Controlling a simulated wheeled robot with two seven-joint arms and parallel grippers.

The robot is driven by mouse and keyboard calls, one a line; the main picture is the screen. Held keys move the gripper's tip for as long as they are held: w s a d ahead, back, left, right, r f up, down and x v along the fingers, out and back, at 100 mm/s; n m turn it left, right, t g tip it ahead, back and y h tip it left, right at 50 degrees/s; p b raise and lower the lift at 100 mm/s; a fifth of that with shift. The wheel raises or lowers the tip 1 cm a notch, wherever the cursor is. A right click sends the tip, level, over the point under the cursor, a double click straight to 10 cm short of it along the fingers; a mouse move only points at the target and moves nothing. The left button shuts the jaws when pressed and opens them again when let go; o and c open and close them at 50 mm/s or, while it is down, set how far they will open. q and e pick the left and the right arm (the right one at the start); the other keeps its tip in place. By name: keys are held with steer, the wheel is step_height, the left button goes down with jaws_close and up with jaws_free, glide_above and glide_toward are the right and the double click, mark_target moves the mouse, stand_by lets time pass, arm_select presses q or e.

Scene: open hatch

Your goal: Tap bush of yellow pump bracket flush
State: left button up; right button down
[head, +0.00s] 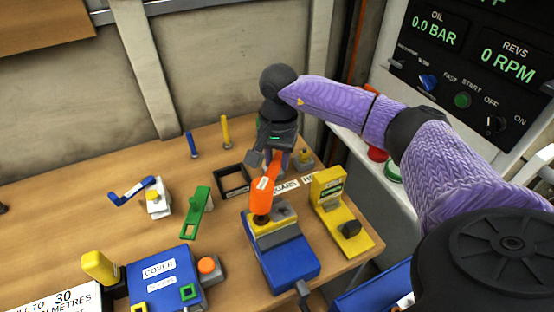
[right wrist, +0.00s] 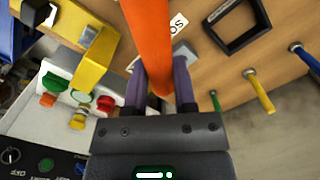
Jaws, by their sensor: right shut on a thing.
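My right gripper (head: 276,150) is shut on an orange mallet-like tool (head: 262,196). In the right wrist view the orange tool (right wrist: 147,40) runs up from between the purple fingers (right wrist: 160,90). In the head view its lower end is just above or touching a dark round piece (head: 261,218), which looks like the bush; I cannot tell which. This piece is at a yellow part (head: 265,242), seemingly the pump bracket, on a blue block (head: 290,266). The tool partly hides the bush, so its seating cannot be judged. My left gripper is out of view.
A yellow stand with a dark knob (head: 329,190) is close on the right. A black square frame (head: 233,180), a green bracket (head: 197,210) and a blue cover box (head: 164,278) are to the left. Blue (head: 192,145) and yellow (head: 226,131) upright handles stand behind.

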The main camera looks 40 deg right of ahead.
steer(key=shift+r, duration=0.75)
step_height(320, 180, down, 6)
steer(key=b, duration=0.4)
steer(key=shift+r, duration=0.15)
step_height(320, 180, up, 4)
steer(key=p, duration=0.2)
steer(key=shift+r+p, duration=0.15)
steer(key=shift+p, duration=0.25)
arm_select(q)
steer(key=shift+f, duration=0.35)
arm_select(e)
steer(key=shift+f, duration=0.2)
steer(key=shift+f, duration=0.1)
step_height(320, 180, down, 6)
steer(key=b, duration=0.4)
steer(key=shift+s+r+b, duration=0.1)
steer(key=shift+r+b, duration=0.15)
steer(key=shift+b, duration=0.15)
steer(key=shift+r+p, duration=1.65)
steer(key=shift+r, duration=0.5)
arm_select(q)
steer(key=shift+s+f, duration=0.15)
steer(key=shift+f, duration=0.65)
arm_select(e)
steer(key=shift+f, duration=0.2)
